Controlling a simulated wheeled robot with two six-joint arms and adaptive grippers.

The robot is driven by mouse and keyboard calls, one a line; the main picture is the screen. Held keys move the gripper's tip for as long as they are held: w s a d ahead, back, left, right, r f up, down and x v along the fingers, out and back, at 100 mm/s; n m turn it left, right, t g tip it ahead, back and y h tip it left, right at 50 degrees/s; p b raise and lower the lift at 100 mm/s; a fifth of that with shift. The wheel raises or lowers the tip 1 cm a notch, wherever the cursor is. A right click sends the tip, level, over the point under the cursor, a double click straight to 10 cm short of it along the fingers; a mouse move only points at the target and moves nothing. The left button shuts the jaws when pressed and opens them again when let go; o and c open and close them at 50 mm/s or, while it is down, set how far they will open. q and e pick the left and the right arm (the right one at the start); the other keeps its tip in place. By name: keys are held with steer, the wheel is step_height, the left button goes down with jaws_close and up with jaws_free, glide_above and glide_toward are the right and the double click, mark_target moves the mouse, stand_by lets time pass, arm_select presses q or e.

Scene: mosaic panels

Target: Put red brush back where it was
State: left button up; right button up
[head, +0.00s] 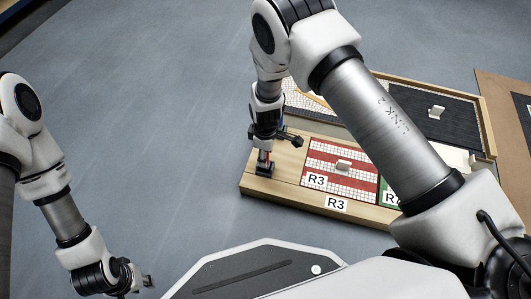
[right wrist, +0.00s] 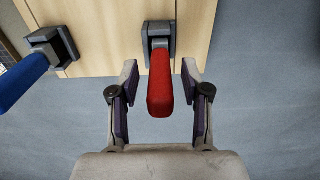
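The red brush (right wrist: 160,85) stands in the middle of the right wrist view, its far end at a grey holder (right wrist: 159,37) on the wooden board (right wrist: 105,30). Whether it is fully seated in the holder I cannot tell. My right gripper (right wrist: 160,78) is open, one finger on each side of the red handle, with a visible gap on both sides. In the head view my right gripper (head: 266,140) is over the left end of the wooden tray (head: 280,190). My left gripper (head: 146,281) is low at the left, away from the tray; its finger opening is unclear.
A blue brush (right wrist: 22,80) is at a second grey holder (right wrist: 52,48), left of the red one. A red-and-white mosaic panel (head: 345,185) marked R3 lies right of the holders. A dark panel (head: 430,115) lies behind. My right arm hides part of the tray.

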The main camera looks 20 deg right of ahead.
step_height(320, 180, up, 12)
steer(key=p, duration=0.8)
steer(key=shift+r, duration=0.2)
steer(key=shift+s+d+f, duration=0.15)
steer(key=shift+s+f, duration=0.1)
steer(key=s+d+f+m, duration=0.3)
steer(key=s+d, duration=0.1)
steer(key=s, duration=0.4)
steer(key=s+d+f+m, duration=0.3)
steer(key=s+d, duration=0.1)
steer(key=s, duration=0.3)
steer(key=s+d+m, duration=0.1)
steer(key=s+m, duration=0.4)
steer(key=s, duration=0.6)
steer(key=shift+s+d+r+m, duration=0.15)
steer(key=shift+s+r+m, duration=0.15)
steer(key=shift+r, duration=0.1)
